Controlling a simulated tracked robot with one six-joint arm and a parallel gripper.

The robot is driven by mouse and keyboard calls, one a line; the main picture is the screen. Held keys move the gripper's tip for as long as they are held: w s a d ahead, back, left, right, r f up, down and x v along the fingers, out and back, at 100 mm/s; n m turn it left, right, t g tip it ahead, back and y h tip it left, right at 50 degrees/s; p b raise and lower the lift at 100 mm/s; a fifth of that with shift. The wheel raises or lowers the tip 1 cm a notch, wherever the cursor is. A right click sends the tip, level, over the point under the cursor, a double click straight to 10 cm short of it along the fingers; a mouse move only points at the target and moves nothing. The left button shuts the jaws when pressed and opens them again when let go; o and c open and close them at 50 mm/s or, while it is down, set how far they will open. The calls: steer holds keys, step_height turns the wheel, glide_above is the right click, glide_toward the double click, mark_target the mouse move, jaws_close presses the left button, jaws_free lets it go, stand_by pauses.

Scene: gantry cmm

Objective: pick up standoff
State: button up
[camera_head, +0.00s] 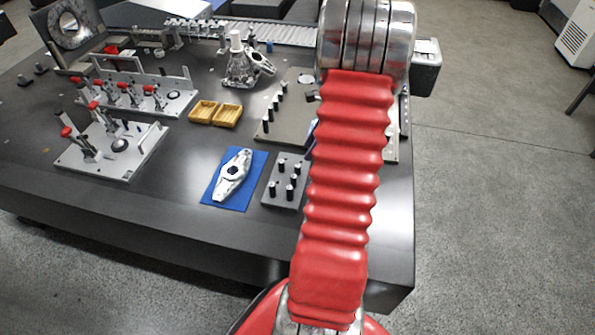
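Several short dark posts with light tops, which look like standoffs, stand upright on a small grey plate (274,203) near the table's front edge. One such post (290,193) is at the plate's front right. A row of taller dark posts, one of them in front (266,126), stands on a larger grey plate (290,137) farther back. I cannot tell which post is the task's standoff. My red-sleeved arm rises just right of both plates and covers part of the table's right side. My gripper is not in view.
A blue mat (211,190) carries a metal bracket (233,178) left of the small plate. Two yellow trays (203,112) lie behind it. Clamp fixtures (110,150) with red handles fill the left side. The dark table's (150,205) front strip is clear.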

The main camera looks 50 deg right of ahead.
mark_target(298, 166)
steer(key=x, duration=0.5)
steer(key=shift+w+a+f, duration=0.1)
steer(key=shift+f, duration=0.2)
steer(key=shift+x, duration=2.6)
jaws_close()
